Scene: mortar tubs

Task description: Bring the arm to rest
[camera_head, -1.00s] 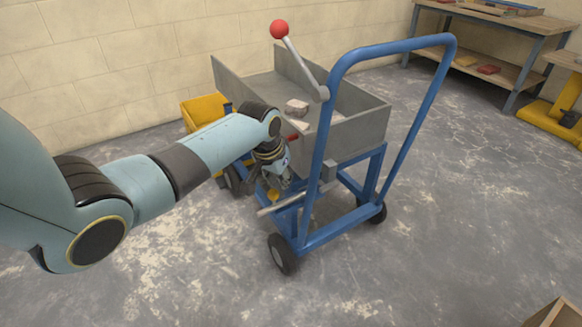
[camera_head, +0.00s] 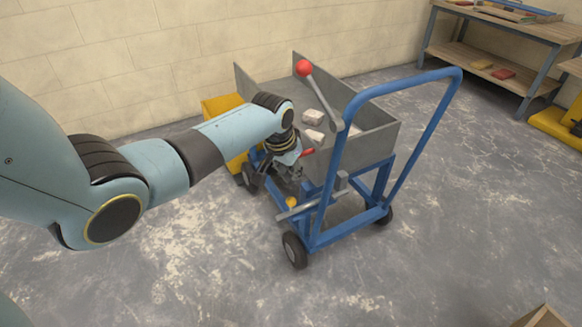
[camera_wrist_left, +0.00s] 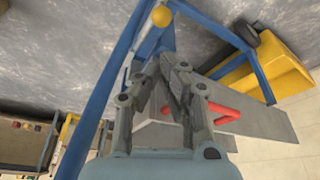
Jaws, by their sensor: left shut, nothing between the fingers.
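My left arm comes in from the left in the head view. Its left gripper (camera_head: 293,187) points down beside the blue cart frame (camera_head: 327,190), just left of the grey tipping tub (camera_head: 372,137). In the left wrist view the gripper's fingers (camera_wrist_left: 168,66) are together with nothing between them. Whether they touch the cart cannot be told. A red handle (camera_wrist_left: 225,112) lies beside the fingers in that view, with a yellow knob (camera_wrist_left: 161,16) past the tips. My right gripper is not in view.
A lever with a red ball (camera_head: 304,68) stands up from the cart. Pale blocks (camera_head: 313,117) lie in the tub. A yellow container (camera_head: 222,105) is behind the gripper. A workbench (camera_head: 497,58) stands at the back right.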

